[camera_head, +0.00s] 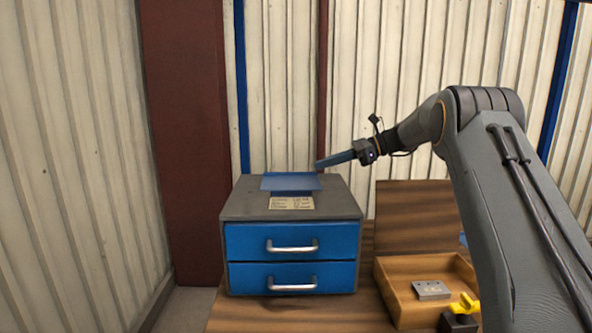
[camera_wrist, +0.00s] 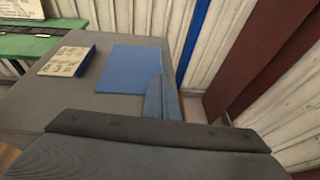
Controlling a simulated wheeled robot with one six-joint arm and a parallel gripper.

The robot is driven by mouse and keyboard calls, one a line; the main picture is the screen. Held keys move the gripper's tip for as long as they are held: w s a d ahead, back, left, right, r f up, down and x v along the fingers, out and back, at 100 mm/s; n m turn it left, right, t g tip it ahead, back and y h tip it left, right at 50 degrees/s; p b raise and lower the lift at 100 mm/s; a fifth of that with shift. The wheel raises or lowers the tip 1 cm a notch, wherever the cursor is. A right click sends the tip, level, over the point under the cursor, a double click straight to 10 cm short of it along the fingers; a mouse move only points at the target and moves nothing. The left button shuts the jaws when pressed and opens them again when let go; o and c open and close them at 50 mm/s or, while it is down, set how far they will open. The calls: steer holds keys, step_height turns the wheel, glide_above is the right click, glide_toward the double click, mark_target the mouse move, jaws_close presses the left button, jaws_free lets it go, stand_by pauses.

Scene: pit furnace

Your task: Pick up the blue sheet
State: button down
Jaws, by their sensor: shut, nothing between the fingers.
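The blue sheet (camera_head: 288,182) is flat, over the top of the grey cabinet (camera_head: 236,208) with blue drawers. A darker blue patch shows under its near edge; I cannot tell whether this is a support or a shadow. In the wrist view the sheet (camera_wrist: 128,70) is left of the fingers. My gripper (camera_head: 318,165) is shut and empty, its blue-grey fingertips near the right edge of the sheet in the head view. The fingers (camera_wrist: 160,92) also show close together in the wrist view, overlapping the sheet's edge. I cannot tell whether they touch it.
A printed label (camera_head: 291,203) lies in front of the sheet, on the cabinet top. Right of the cabinet, a wooden tray (camera_head: 396,296) holds a grey metal block (camera_head: 431,290). A yellow-topped item (camera_head: 465,304) stands by it. Corrugated walls stand behind and left.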

mark_target(289, 176)
steer(key=a+p, duration=0.1)
steer(key=a, duration=0.2)
steer(key=a+p, duration=0.1)
steer(key=a, duration=0.3)
steer(key=w+a+p, duration=0.1)
steer(key=a, duration=0.3)
steer(key=shift+a, duration=0.15)
steer(key=shift+f+p, duration=0.3)
steer(key=shift+f, duration=0.55)
